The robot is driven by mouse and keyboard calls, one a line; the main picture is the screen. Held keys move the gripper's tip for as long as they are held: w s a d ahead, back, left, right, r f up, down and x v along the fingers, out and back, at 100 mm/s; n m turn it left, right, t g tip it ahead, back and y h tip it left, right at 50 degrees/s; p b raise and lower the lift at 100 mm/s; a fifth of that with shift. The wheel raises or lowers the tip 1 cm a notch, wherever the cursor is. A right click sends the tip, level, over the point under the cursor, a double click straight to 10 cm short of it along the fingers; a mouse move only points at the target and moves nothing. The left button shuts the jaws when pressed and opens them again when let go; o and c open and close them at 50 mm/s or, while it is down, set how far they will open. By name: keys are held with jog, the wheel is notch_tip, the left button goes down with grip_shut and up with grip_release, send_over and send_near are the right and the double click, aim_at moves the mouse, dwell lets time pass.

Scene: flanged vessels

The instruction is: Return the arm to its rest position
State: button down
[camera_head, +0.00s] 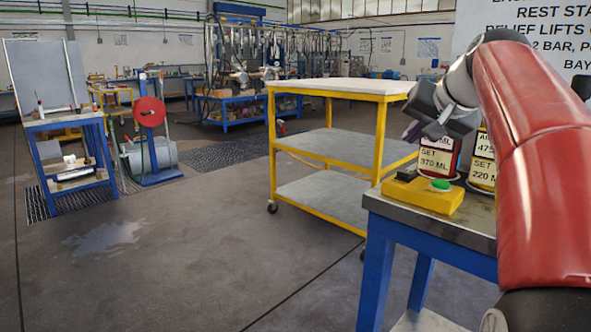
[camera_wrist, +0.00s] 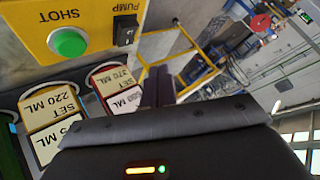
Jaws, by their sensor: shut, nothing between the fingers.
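My red arm (camera_head: 535,150) reaches up from the lower right in the head view and bends over at the top. My gripper (camera_head: 415,130) hangs from it above the right-hand bench, just behind the yellow control box. In the wrist view its dark fingers (camera_wrist: 156,88) are shut and empty, projecting past the grey wrist cover. In that view they overlap the background to the right of the labelled vessels. The fingertips are small and partly hidden in the head view.
A blue-legged bench (camera_head: 385,215) bears a yellow box (camera_head: 425,197) with a green button (camera_head: 440,184) and two labelled vessels, one left (camera_head: 437,160) and one right (camera_head: 484,172), close beside my arm. A yellow-framed cart (camera_head: 330,190) stands behind. Open floor (camera_head: 190,260) lies left.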

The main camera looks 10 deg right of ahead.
jog(key=s+a+f+n+g, duration=0.1)
jog(key=s+a+f+n, duration=0.1)
jog(key=s+a+f, duration=0.3)
jog(key=s+a+f+n+g, duration=0.1)
jog(key=s+a+f, duration=0.4)
jog(key=s+f, duration=0.6)
jog(key=s+a+f+n+g+h, duration=0.1)
jog(key=s+a+f+n+g, duration=0.1)
jog(key=s+a+f, duration=0.3)
jog(key=s+f, duration=0.4)
jog(key=f, duration=0.5)
jog(key=shift+n, duration=0.3)
